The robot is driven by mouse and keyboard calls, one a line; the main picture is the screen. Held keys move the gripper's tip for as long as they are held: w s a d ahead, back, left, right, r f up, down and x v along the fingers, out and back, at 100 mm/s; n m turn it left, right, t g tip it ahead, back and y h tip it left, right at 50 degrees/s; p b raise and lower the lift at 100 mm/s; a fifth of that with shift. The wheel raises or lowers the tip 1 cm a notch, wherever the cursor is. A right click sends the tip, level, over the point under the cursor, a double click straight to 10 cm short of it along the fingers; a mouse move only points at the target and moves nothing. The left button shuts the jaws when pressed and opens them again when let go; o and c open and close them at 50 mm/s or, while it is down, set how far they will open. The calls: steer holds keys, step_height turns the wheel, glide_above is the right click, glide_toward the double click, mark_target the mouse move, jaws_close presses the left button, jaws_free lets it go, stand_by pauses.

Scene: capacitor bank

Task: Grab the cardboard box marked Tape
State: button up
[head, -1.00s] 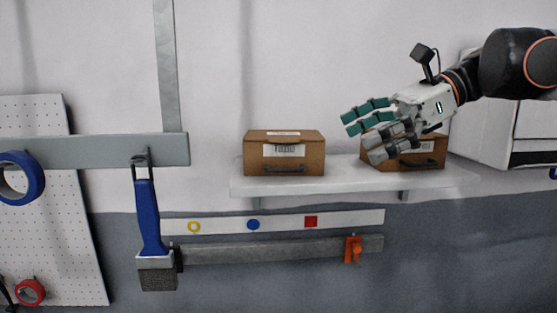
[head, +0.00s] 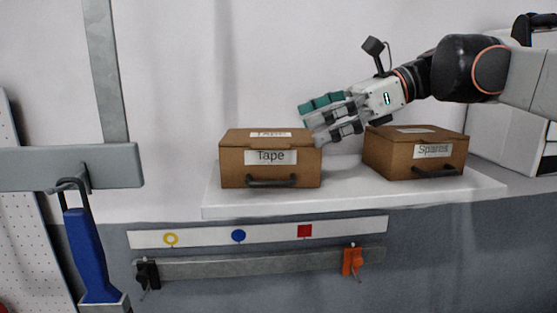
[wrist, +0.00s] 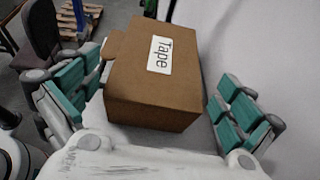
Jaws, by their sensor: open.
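The brown cardboard box marked Tape (head: 236,170) sits on the left part of a white wall shelf, with a dark handle on its front. In the wrist view the Tape box (wrist: 150,95) lies between my spread fingers, its Tape label facing up the picture. My gripper (head: 325,118) is open and empty at the box's upper right in the head view. In the wrist view my gripper (wrist: 155,105) has teal-padded fingers on both sides of the box. I cannot tell whether any finger touches it.
A second box marked Spares (head: 395,158) stands to the right on the same shelf (head: 345,197). A strip with coloured markers (head: 270,232) and a hook rail (head: 250,263) run below. A blue-handled brush (head: 88,250) hangs at left.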

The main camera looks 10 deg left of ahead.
mark_target(283, 135)
steer(key=p+x, duration=0.1)
steer(key=x, duration=0.5)
steer(key=shift+d+p, duration=0.1)
steer(key=shift+p, duration=0.2)
steer(key=shift+c, duration=0.6)
steer(key=shift+d+f, duration=0.1)
steer(key=shift+d, duration=0.05)
steer(key=c, duration=0.6)
